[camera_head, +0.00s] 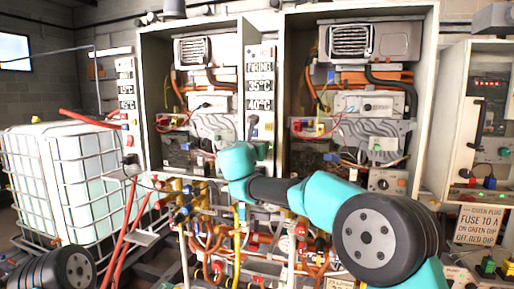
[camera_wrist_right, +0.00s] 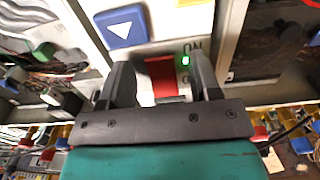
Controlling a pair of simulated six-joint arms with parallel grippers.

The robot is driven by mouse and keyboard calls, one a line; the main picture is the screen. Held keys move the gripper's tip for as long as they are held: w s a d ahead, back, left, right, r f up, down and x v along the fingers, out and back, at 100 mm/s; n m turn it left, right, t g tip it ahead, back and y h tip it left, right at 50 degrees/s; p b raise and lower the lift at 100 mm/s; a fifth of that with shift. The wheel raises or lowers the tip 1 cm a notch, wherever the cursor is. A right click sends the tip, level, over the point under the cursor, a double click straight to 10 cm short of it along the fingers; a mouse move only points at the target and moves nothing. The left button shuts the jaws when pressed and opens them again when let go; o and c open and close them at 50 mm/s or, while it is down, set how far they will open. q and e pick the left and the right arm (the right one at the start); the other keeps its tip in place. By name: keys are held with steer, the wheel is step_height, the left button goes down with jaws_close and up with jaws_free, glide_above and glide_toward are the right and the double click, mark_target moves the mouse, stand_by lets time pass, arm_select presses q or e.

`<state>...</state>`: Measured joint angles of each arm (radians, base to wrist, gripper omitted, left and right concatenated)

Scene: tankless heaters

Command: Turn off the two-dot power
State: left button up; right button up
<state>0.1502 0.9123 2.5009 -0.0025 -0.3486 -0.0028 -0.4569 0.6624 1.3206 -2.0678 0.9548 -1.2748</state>
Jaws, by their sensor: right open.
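My right gripper (camera_wrist_right: 163,78) is open in the right wrist view, one finger on each side of a red switch (camera_wrist_right: 162,80). A lit green light (camera_wrist_right: 185,61) is just right of the switch, beside an "ON" label. I cannot tell whether the fingers touch the switch. No two-dot mark can be made out. In the head view my teal right wrist is in front of the narrow panel (camera_head: 260,78) between the two open heater cabinets; its fingers cannot be made out there. My left gripper is not in view.
A blue button (camera_wrist_right: 121,27) with a white triangle sits above the switch. The left cabinet (camera_head: 153,90) and right cabinet (camera_head: 427,95) hold pipes and wiring. Coloured valves (camera_head: 185,200) crowd below. A caged white tank (camera_head: 75,180) stands left; a warning sign (camera_head: 477,224) is right.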

steer(key=shift+w, duration=0.2)
steer(key=c, duration=0.9)
steer(key=shift+d+h, duration=0.1)
steer(key=shift+h, duration=0.2)
steer(key=shift+s+f+t+h, duration=0.15)
steer(key=shift+f+t+h, duration=0.1)
steer(key=shift+t, duration=0.75)
steer(key=shift+s+f+t+h, duration=0.15)
steer(key=shift+f+t+h, duration=0.1)
steer(key=shift+t, duration=0.75)
steer(key=o, duration=0.9)
